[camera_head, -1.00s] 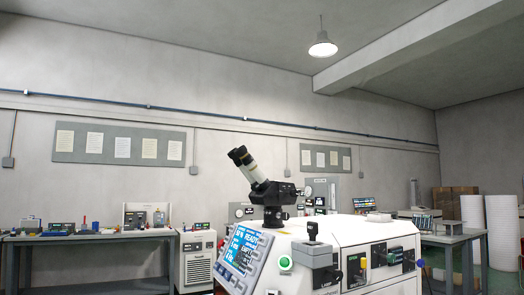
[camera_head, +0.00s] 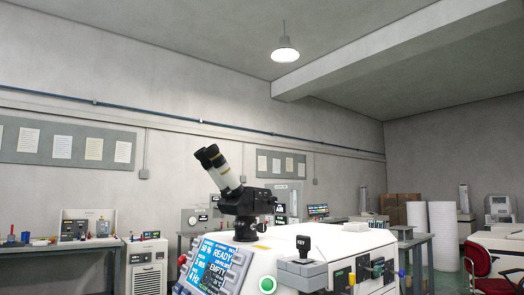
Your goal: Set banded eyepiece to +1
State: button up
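A binocular microscope head (camera_head: 246,200) stands on the white machine (camera_head: 345,243). Its two eyepieces (camera_head: 209,156) have black ends on pale tubes (camera_head: 223,175) and tilt up to the left. They sit close together and partly overlap. At this size I cannot tell for certain which eyepiece is banded, and no dioptre scale or setting is readable. My gripper is not in view.
A grey box with a KEY-labelled part (camera_head: 303,246) and a green button (camera_head: 267,284) are nearby. A bench (camera_head: 65,245) stands left; a red chair (camera_head: 481,262) is at right.

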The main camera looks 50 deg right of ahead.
aim_at(213, 152)
jog(key=i+z, duration=0.2)
jog(key=z, duration=0.25)
jog(key=i+j+z, duration=0.2)
jog(key=z, duration=0.25)
jog(key=i+j+z, duration=0.15)
jog(key=z, duration=0.3)
